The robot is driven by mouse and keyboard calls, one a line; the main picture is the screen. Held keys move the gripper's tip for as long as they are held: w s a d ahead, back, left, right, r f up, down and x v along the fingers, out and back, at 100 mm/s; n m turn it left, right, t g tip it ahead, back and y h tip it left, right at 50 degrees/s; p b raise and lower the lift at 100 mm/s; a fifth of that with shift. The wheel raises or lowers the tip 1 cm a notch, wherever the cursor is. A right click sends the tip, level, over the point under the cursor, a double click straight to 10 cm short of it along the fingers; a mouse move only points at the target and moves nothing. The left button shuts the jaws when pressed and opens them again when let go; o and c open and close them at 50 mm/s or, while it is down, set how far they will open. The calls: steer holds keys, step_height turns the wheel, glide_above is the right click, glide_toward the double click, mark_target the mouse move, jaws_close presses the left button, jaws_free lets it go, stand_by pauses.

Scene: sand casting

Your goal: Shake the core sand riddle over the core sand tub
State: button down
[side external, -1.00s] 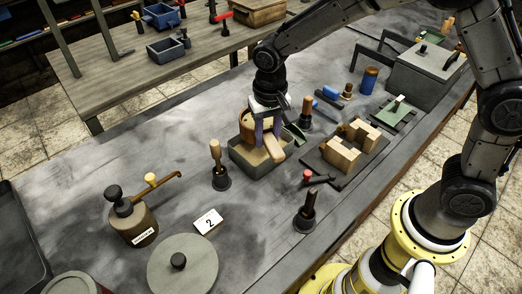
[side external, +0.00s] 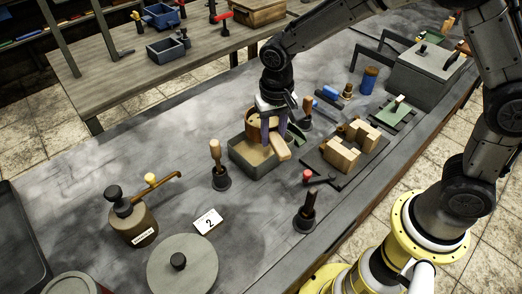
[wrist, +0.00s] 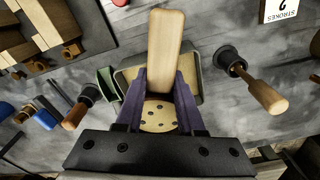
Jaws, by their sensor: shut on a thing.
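The core sand riddle, a round wooden sieve with a pale handle (side external: 281,150), is held over the core sand tub. In the wrist view its handle (wrist: 165,42) points away from me and its disc with small dark holes (wrist: 158,116) shows between the fingers. My gripper (side external: 273,136) has purple fingers and is shut on the riddle; the wrist view also shows it (wrist: 162,82). The grey square tub (side external: 248,164) holds tan sand and sits below the riddle. The gap between riddle and tub is hard to judge.
A wooden-handled tool (side external: 216,163) stands left of the tub. Wooden blocks on a dark board (side external: 326,171) lie to its right.

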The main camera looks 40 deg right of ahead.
steer(key=a, duration=0.1)
steer(key=w+a, duration=0.1)
steer(key=a, duration=0.1)
steer(key=shift+w+a, duration=0.2)
steer(key=shift+a, duration=0.05)
steer(key=s+d, duration=0.2)
steer(key=d, duration=0.3)
steer(key=a, duration=0.1)
steer(key=w+a, duration=0.1)
steer(key=a, duration=0.1)
steer(key=w+a, duration=0.1)
steer(key=a, duration=0.1)
steer(key=shift+w+a, duration=0.1)
steer(key=shift+a, duration=0.1)
step_height(320, 180, up, 5)
glide_above(258, 138)
steer(key=s+a, duration=0.2)
steer(key=shift+w+d, duration=0.15)
steer(key=shift+w, duration=0.1)
